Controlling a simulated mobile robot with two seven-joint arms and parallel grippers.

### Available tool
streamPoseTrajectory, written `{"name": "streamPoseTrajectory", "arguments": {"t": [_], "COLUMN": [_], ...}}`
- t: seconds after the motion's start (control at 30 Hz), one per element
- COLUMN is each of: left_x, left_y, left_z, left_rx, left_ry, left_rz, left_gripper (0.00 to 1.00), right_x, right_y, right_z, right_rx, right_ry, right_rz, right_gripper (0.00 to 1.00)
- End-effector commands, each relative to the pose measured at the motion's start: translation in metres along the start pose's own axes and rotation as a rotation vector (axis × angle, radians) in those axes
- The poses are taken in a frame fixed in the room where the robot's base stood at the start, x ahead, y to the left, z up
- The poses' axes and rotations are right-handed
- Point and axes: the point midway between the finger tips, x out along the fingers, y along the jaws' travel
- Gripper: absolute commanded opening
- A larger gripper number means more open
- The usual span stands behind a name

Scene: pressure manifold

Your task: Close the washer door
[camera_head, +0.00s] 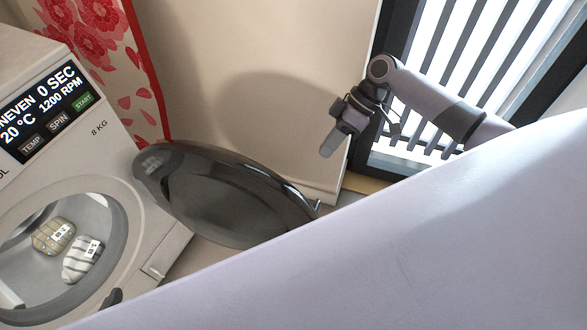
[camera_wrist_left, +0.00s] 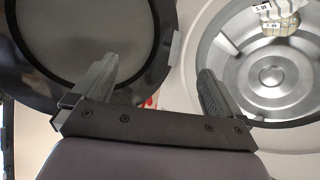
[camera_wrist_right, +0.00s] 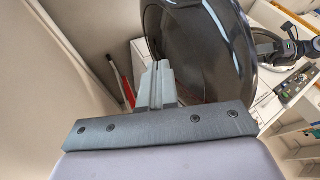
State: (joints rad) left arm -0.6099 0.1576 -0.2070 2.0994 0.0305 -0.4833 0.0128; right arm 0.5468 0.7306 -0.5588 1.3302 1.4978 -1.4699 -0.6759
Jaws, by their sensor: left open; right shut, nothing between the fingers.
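The white washer (camera_head: 150,225) stands at the left in the head view. Its dark round door (camera_head: 225,195) is swung wide open to the right of the drum opening. The door also shows in the left wrist view (camera_wrist_left: 150,45) and the right wrist view (camera_wrist_right: 185,45). My left gripper (camera_wrist_left: 155,80) is open and empty, between the door's rim and the drum opening; in the head view my own arm mostly hides it. My right gripper (camera_head: 328,150) is shut and empty, beyond and to the right of the door, apart from it. Its closed fingers show in the right wrist view (camera_wrist_right: 156,70).
Two striped bundles (camera_head: 54,236) (camera_head: 82,259) lie inside the drum. A red floral curtain (camera_head: 100,60) hangs behind the washer. A beige wall (camera_head: 260,60) and a slatted window (camera_head: 470,45) stand close behind my right gripper. My own pale arm fills the foreground.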

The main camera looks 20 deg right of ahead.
Motion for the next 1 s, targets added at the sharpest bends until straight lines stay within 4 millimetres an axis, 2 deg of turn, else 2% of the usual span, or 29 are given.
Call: {"name": "streamPoseTrajectory", "arguments": {"t": [0.17, 0.33, 0.47, 0.6, 0.73, 1.0], "left_x": [0.0, 0.004, 0.005, 0.006, 0.004, 0.005], "left_y": [0.002, 0.006, 0.009, 0.015, 0.017, 0.014], "left_z": [0.011, 0.017, 0.017, 0.005, -0.006, 0.001], "left_rx": [-0.006, -0.005, 0.001, 0.01, 0.01, 0.009], "left_ry": [-0.019, -0.023, -0.016, 0.014, 0.03, 0.015], "left_rz": [0.001, 0.007, 0.015, 0.027, 0.033, 0.026], "left_gripper": [1.0, 1.0, 1.0, 1.0, 1.0, 1.0], "right_x": [0.015, 0.049, 0.078, 0.106, 0.109, 0.118], "right_y": [0.0, 0.0, 0.0, -0.001, -0.018, -0.034], "right_z": [0.001, 0.001, 0.001, 0.001, 0.0, 0.001], "right_rx": [0.0, -0.001, 0.0, 0.0, -0.001, 0.0], "right_ry": [-0.001, 0.0, -0.001, 0.0, -0.001, 0.0], "right_rz": [-0.003, -0.004, -0.004, -0.003, 0.0, 0.001], "right_gripper": [0.0, 0.0, 0.0, 0.0, 0.0, 0.0]}}
